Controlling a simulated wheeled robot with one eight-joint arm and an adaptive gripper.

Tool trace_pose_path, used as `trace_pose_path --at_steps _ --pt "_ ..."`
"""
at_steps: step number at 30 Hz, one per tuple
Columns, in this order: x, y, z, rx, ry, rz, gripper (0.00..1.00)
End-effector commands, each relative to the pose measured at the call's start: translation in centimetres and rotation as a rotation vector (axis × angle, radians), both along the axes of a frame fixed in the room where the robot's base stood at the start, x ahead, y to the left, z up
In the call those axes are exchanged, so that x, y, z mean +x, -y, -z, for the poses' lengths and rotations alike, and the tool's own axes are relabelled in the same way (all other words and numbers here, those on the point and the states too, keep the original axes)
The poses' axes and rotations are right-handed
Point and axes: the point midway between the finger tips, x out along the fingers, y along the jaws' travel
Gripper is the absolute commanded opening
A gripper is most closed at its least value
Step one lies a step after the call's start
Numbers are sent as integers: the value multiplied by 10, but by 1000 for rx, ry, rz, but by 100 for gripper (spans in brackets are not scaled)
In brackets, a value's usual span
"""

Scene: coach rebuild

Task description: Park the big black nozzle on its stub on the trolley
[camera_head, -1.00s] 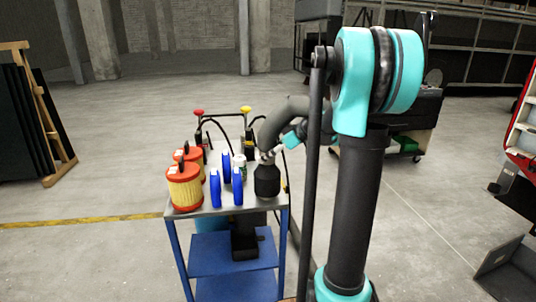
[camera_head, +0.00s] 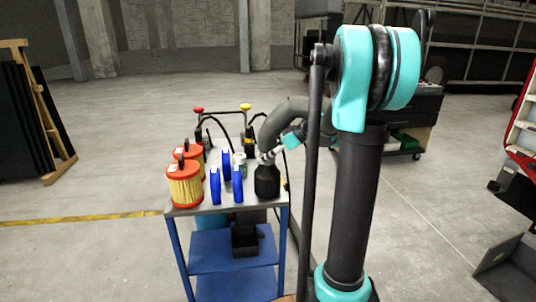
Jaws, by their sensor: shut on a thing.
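The big black nozzle (camera_head: 267,181) is a dark, bottle-shaped piece, upright at the right front of the trolley's grey top (camera_head: 227,205). My gripper (camera_head: 267,157) is at its narrow upper end, shut on it. The fingers are small and partly lost against the dark parts behind. I cannot tell whether the nozzle's bottom touches the top or hangs just above it. The stub cannot be made out.
Orange-and-yellow canisters (camera_head: 184,187) stand at the trolley's left, blue discs (camera_head: 226,170) in the middle. Black tools with a red knob (camera_head: 198,110) and a yellow knob (camera_head: 246,107) stand behind. A black bin (camera_head: 245,240) sits on the blue lower shelf (camera_head: 215,255).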

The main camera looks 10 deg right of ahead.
Motion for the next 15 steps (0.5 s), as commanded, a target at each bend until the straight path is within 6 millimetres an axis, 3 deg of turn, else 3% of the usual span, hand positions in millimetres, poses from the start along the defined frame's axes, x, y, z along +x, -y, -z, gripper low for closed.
trace_pose_path --at_steps 15 --pt "0 0 10 1 0 0 12"
